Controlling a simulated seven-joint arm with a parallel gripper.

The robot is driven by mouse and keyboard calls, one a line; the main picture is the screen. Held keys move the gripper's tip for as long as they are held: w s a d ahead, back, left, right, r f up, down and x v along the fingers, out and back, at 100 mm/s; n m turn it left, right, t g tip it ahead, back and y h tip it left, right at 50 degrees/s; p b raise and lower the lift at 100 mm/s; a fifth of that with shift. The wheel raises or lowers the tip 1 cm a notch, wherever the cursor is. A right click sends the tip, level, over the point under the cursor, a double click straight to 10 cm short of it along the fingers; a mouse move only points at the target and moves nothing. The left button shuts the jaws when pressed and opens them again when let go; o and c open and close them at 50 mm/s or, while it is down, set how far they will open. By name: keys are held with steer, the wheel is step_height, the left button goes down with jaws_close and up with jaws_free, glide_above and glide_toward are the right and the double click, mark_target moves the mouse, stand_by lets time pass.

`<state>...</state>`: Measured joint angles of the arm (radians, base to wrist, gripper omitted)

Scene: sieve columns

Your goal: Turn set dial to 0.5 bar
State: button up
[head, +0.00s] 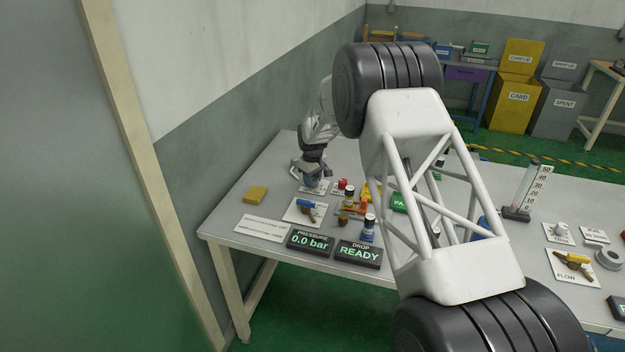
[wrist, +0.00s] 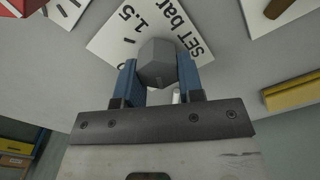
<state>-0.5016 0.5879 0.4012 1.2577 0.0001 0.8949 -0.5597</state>
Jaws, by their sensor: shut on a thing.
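The set dial is a grey faceted knob (wrist: 157,66) on a white plate (wrist: 118,34) printed "SET bar" and "1.5" in the wrist view. My gripper (wrist: 158,82) has its two blue fingers on either side of the knob, shut on it. The knob and fingers cover part of the plate's scale, so I cannot tell which value the dial points at. In the head view my gripper (head: 312,178) is at the far left part of the bench, over the dial. The pressure display (head: 311,241) reads "0.0 bar".
A blue-handled valve (head: 306,205) on a white plate and a yellow block (head: 256,194) lie close to my gripper. A red item (head: 343,184) stands just right of it. A "DROP READY" display (head: 359,254) sits at the front edge. My white arm link blocks the bench's middle.

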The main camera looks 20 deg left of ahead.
steer(key=o, duration=0.9)
steer(key=shift+o, duration=0.2)
steer(key=shift+r, duration=0.1)
steer(key=shift+r, duration=3.85)
